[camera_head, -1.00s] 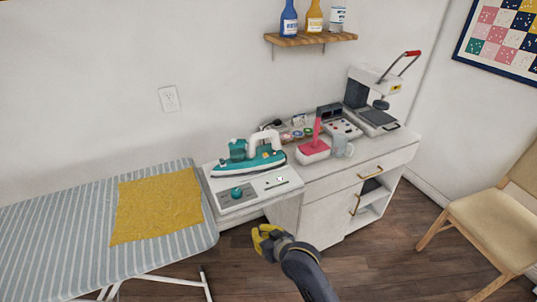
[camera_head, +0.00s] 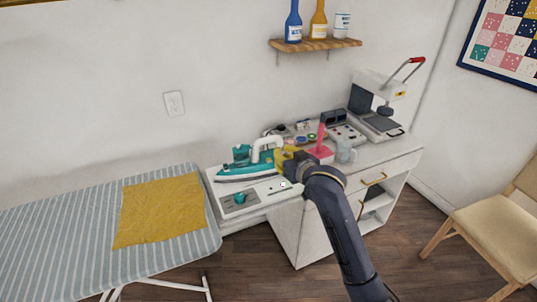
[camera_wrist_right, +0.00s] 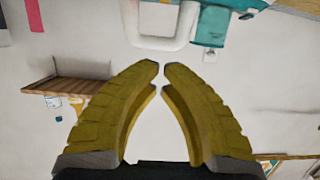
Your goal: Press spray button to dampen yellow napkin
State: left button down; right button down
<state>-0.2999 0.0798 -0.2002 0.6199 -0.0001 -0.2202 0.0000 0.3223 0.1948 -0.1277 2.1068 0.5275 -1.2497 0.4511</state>
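The yellow napkin (camera_head: 158,210) lies flat on the striped ironing board (camera_head: 55,232) at the left. A teal iron (camera_head: 236,175) with a white handle (camera_head: 264,142) stands on a white base unit beside the board. My right gripper (camera_head: 281,161) is at the right end of the iron, close to the handle; I cannot tell whether it touches. In the right wrist view its yellow fingers (camera_wrist_right: 160,68) have their tips nearly together with nothing between them, and the iron (camera_wrist_right: 212,24) shows beyond. I cannot make out the spray button. My left gripper is out of view.
Right of my gripper stand a pink-topped item (camera_head: 320,152), a grey mug (camera_head: 345,151) and a heat press (camera_head: 377,110) on the cabinet. A wooden shelf (camera_head: 316,44) with bottles hangs above. A chair (camera_head: 500,230) stands at the right.

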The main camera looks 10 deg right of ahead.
aim_at(267, 142)
jog(key=x, duration=1)
jog(key=shift+w, duration=0.1)
jog(key=shift+f, duration=2.05)
